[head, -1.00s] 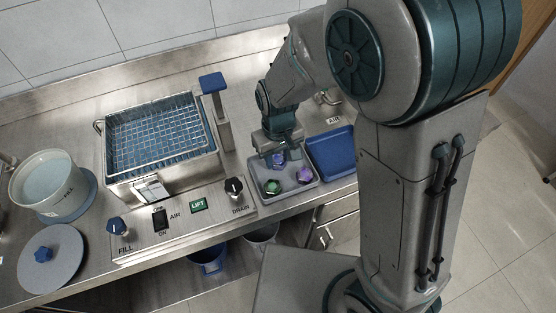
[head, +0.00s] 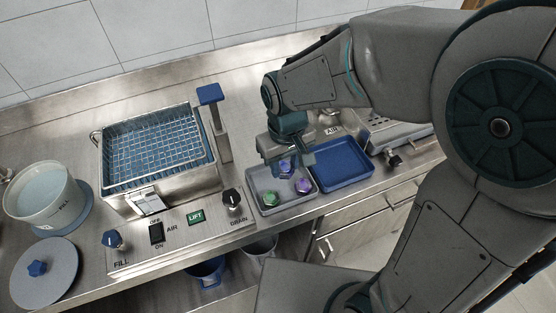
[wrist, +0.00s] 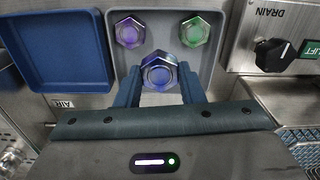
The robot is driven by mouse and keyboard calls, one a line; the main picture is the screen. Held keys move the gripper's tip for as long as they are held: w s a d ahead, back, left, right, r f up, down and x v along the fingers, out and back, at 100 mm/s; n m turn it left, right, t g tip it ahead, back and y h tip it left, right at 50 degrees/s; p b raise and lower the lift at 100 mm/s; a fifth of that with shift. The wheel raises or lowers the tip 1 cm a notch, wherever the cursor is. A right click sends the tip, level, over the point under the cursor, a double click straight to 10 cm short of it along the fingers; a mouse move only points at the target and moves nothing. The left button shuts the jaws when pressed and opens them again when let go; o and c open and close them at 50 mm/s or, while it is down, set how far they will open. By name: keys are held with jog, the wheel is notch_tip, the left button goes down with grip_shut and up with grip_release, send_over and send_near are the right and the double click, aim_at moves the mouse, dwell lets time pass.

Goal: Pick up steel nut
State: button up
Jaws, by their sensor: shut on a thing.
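Three hex nuts with steel-looking sides and coloured faces are at the grey tray (head: 286,207). My gripper (wrist: 160,84) is shut on the blue-violet nut (wrist: 159,72), one finger on each side of it. In the head view that nut (head: 284,166) shows just below my gripper, at the tray's back part. I cannot tell if it touches the tray floor. The green nut (head: 270,200) and the purple nut (head: 303,186) lie apart in the front part of the tray. In the wrist view they show beyond the held nut, purple (wrist: 129,31) at left and green (wrist: 193,31) at right.
An empty blue tray (head: 342,165) stands right beside the grey one. To the left are a tank with a wire basket (head: 158,145), a blue-topped post (head: 211,95) and a control panel with a drain knob (head: 232,197). A pale bucket (head: 44,197) stands far left.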

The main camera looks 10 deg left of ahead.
jog(key=s+d+r, duration=0.4)
jog(key=s+d, duration=0.1)
jog(key=s, duration=0.1)
jog(key=shift+r, duration=0.35)
jog(key=shift+d, duration=0.1)
jog(key=shift+w, duration=0.1)
